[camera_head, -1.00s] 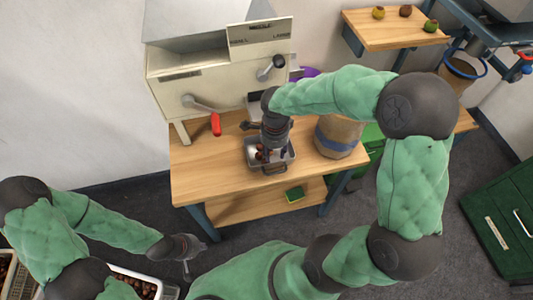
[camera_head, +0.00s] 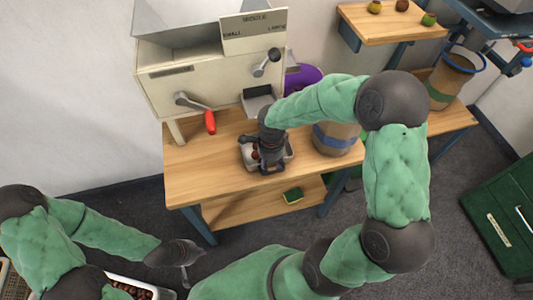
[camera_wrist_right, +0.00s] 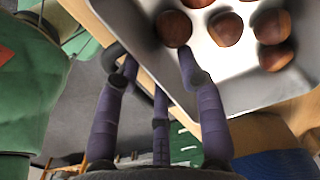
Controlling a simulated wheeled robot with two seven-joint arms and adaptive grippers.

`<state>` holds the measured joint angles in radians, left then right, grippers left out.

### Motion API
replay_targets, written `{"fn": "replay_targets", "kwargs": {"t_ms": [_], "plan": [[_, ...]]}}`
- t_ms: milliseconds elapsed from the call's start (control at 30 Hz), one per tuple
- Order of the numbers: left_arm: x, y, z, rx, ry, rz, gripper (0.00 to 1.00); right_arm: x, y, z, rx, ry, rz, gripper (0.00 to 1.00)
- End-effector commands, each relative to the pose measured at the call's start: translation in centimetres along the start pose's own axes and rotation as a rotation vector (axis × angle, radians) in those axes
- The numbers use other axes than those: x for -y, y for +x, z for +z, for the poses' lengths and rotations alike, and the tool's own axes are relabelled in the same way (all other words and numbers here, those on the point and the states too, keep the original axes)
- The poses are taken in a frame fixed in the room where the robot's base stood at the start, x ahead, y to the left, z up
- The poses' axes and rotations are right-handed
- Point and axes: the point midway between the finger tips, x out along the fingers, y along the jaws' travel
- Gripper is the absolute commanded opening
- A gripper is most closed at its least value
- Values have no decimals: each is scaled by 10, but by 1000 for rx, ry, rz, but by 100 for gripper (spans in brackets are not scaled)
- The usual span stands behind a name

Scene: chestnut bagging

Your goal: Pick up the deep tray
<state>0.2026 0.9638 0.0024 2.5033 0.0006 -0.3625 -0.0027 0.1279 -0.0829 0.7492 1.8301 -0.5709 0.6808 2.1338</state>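The deep tray (camera_head: 289,157) is a small metal tray on the wooden table, holding several brown chestnuts. My right gripper (camera_head: 271,167) is low over its front side in the head view and hides much of it. In the right wrist view the tray (camera_wrist_right: 240,92) fills the top right, with a dark handle (camera_wrist_right: 147,87) at its side. There my right gripper (camera_wrist_right: 160,75) looks open, with one finger against or over the tray wall and two fingers outside it, near the handle. My left gripper (camera_head: 184,266) hangs at the lower left, away from the tray; its finger opening is unclear.
A cream machine (camera_head: 210,75) with a red-handled lever (camera_head: 210,122) stands behind the tray. A sack with a blue band (camera_head: 335,140) stands right of it. A sponge (camera_head: 293,195) lies on the lower shelf. A chestnut crate (camera_head: 115,272) is at the lower left.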

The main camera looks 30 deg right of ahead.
Motion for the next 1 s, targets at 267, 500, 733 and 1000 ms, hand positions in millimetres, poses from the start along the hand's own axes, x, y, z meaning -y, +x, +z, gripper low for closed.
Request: {"fn": "replay_targets", "kwargs": {"t_ms": [267, 500, 733, 1000], "plan": [[0, 0, 0, 0, 0, 0, 0, 0, 0, 0, 0, -1, 1, 0], [0, 0, 0, 0, 0, 0, 0, -1, 1, 0, 0, -1, 3, 0], [-1, -2, 0, 0, 0, 0, 0, -2, -3, 0, -1, -1, 5, 0], [-7, -20, 1, 0, 0, 0, 0, -2, -37, 0, 0, 0, 1, 0]]}}
